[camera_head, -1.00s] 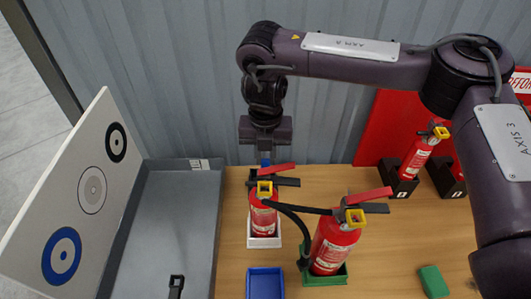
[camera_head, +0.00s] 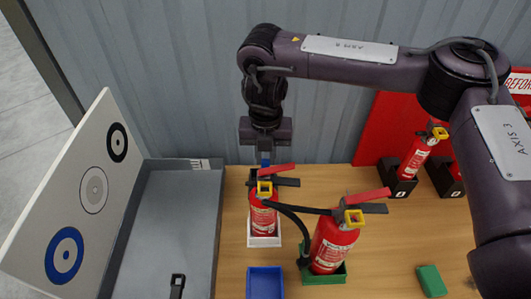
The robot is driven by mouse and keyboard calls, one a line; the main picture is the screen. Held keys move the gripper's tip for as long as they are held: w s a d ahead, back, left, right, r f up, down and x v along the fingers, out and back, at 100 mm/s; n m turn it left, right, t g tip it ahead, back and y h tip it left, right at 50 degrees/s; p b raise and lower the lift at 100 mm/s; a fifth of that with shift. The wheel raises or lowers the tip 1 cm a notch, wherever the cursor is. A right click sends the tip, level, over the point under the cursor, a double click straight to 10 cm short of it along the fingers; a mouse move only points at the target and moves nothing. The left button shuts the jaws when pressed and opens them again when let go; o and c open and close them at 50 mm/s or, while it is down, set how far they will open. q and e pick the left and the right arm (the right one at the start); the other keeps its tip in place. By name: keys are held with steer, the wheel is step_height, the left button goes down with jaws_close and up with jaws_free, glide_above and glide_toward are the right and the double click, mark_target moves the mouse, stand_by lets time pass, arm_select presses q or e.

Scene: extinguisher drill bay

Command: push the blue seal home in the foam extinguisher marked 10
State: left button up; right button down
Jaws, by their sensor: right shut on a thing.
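My right gripper (camera_head: 265,153) points straight down at the back of the wooden table. It is shut on the blue seal (camera_head: 265,162), of which only a small blue patch shows below the jaws. The seal is right at the head of the smaller red extinguisher (camera_head: 262,219), which stands upright in a white tray. Whether it is seated there is hidden. A larger red extinguisher (camera_head: 329,243) with a black hose stands in a green tray to the right. I cannot read a 10 on either one. My left gripper is not in view.
An empty blue tray (camera_head: 265,283) lies in front. A grey tray (camera_head: 174,229) with a small dark item (camera_head: 177,284) and a white board with ring targets (camera_head: 78,194) are at left. A green block (camera_head: 431,280) and black holders with extinguishers (camera_head: 417,157) are at right.

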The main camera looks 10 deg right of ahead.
stand_by(0.4)
steer(key=c, duration=1.2)
jaws_free()
steer(key=shift+c, duration=0.2)
step_height(320, 180, up, 8)
steer(key=shift+f+b, duration=0.15)
steer(key=shift+b, duration=0.15)
